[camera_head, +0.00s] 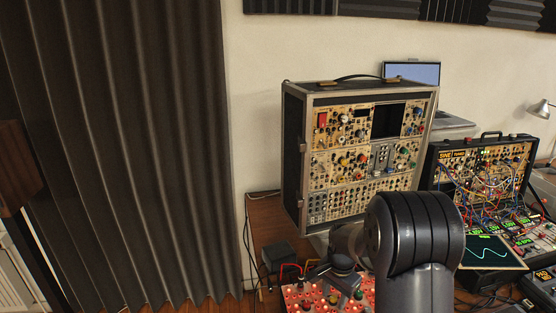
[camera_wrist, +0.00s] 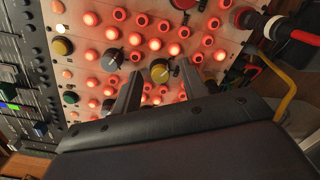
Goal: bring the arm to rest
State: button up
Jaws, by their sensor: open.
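My gripper (camera_wrist: 158,78) shows in the wrist view with its two fingers apart and nothing between them. It points at a pale panel (camera_wrist: 88,50) with rows of glowing red jacks and several knobs. A black knob with a yellow cap (camera_wrist: 160,70) lies in line with the gap between the fingers; I cannot tell how far off it is. In the head view my dark arm reaches over the table at the lower right, and the same red-lit panel (camera_head: 296,297) shows partly beneath it. The fingers are not clear in that view.
A tall modular synth case (camera_head: 293,150) stands behind my arm. A smaller case with patch cables (camera_head: 484,150) and a screen with a wave trace (camera_head: 490,253) are to the right. A small black box (camera_head: 279,254) sits left of the panel. A dark curtain (camera_head: 120,150) hangs at left.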

jog(key=shift+m, duration=0.4)
jog(key=shift+r+m, duration=0.25)
jog(key=shift+m, duration=0.05)
notch_tip(320, 180, up, 10)
jog(key=shift+s+d+r, duration=0.15)
